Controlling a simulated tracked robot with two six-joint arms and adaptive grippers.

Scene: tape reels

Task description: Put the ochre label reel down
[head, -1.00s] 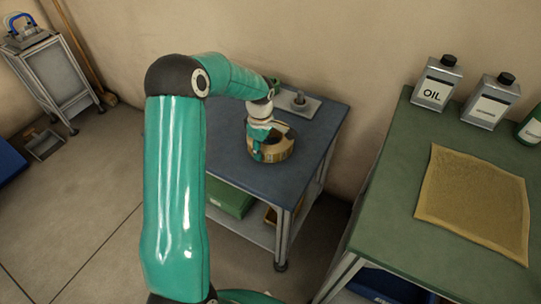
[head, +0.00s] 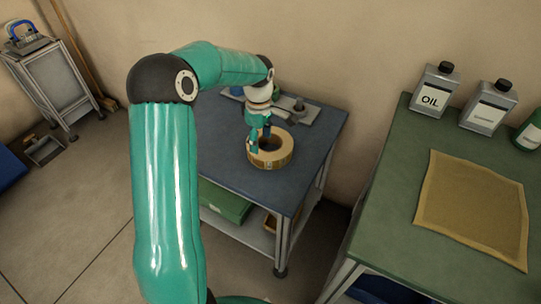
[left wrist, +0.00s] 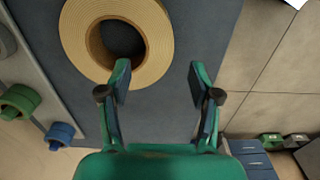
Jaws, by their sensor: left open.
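The ochre label reel (head: 272,155) lies flat on the blue-topped table (head: 225,165) in the head view. It also shows at the top of the left wrist view as a thick tan ring (left wrist: 75,35) with a dark open core. My left gripper (head: 259,146) is above the table at the reel's left rear side. My right gripper is not in view.
A grey holder with a post (head: 299,105) stands at the table's back. Green (left wrist: 18,101) and blue (left wrist: 60,133) reels show in the left wrist view. A green table (head: 400,190) at right bears an OIL can (head: 436,90), other bottles and a tan mat (head: 472,210).

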